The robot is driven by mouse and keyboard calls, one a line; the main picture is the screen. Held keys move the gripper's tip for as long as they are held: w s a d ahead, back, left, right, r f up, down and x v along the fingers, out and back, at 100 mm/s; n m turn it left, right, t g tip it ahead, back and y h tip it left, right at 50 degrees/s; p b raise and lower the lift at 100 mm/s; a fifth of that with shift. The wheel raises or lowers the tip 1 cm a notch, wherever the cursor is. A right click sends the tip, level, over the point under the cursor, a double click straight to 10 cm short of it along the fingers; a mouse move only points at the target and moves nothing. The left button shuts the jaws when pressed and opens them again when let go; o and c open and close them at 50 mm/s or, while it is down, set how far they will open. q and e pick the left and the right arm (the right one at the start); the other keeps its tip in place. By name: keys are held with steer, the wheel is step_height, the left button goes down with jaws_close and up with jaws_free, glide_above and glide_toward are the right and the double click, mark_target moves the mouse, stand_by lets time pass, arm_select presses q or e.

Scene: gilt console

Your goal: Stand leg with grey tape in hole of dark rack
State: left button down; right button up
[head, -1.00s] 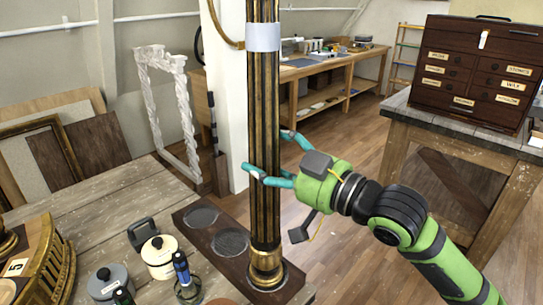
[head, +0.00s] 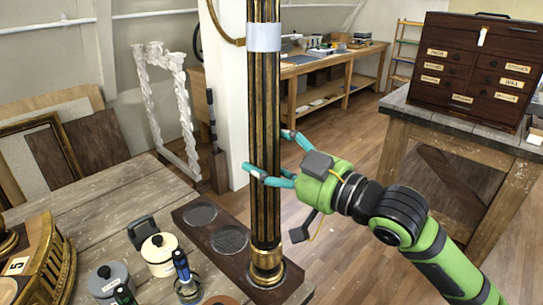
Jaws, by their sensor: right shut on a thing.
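A tall dark leg with gilt flutes and a gilt foot (head: 264,150) stands upright, with a band of grey tape (head: 264,37) near the top of the view. Its foot is at the near-right hole of the dark rack (head: 204,237); whether it is fully seated I cannot tell. Two other round holes of the rack show empty. My right gripper (head: 268,155) is shut on the leg at mid height, fingers on its right side and around it. My left gripper is not in view.
On the table (head: 100,205), left of the rack, stand a white lidded pot (head: 160,258), a grey pot (head: 108,282), a blue-topped bottle (head: 183,272) and a curved gilt piece (head: 45,262). A wooden cabinet (head: 475,65) stands on a bench at right.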

stand_by(0.7)
steer(key=o, duration=1.5)
steer(key=shift+f, duration=0.1)
steer(key=shift+s, duration=0.1)
